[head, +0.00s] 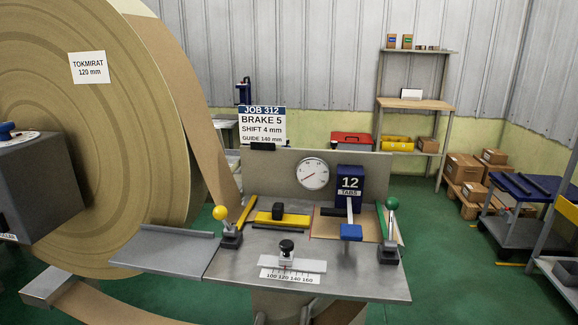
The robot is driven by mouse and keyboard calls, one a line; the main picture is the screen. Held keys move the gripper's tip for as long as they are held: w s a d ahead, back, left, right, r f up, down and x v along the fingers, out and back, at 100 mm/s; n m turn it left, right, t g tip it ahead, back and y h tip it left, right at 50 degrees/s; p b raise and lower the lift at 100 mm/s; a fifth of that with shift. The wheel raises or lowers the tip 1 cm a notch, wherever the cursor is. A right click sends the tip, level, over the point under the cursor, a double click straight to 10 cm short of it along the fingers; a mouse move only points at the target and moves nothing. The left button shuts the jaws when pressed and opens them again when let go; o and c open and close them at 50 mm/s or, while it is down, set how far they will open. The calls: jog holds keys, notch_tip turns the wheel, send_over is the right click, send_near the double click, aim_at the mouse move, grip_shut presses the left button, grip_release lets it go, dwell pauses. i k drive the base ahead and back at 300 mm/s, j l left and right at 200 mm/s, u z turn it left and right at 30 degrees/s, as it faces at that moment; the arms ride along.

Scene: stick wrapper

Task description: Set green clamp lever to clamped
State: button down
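The green clamp lever (392,203) stands at the right side of the metal work table (240,280). It has a round green ball knob on a thin stem, roughly upright, rising from a dark base block (388,253). A green bar (381,221) lies just left of the stem and slants across the table. I cannot tell from this view whether the lever counts as clamped. My gripper is not in view.
A yellow-knobbed lever (220,213) stands on the table's left. Between the levers are a blue "12 TABS" counter (350,183) with a blue-ended lever (351,232), a gauge (313,174) and a black-knobbed slide (287,249). A huge paper roll (90,130) fills the left.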

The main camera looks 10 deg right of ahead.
aim_at(392, 204)
jog(key=l+z, duration=0.15)
jog(key=l, duration=0.55)
jog(key=l+z, duration=0.2)
jog(key=l, duration=0.45)
jog(key=i+l+z, duration=0.15)
jog(key=l, duration=0.55)
jog(key=j, duration=0.7)
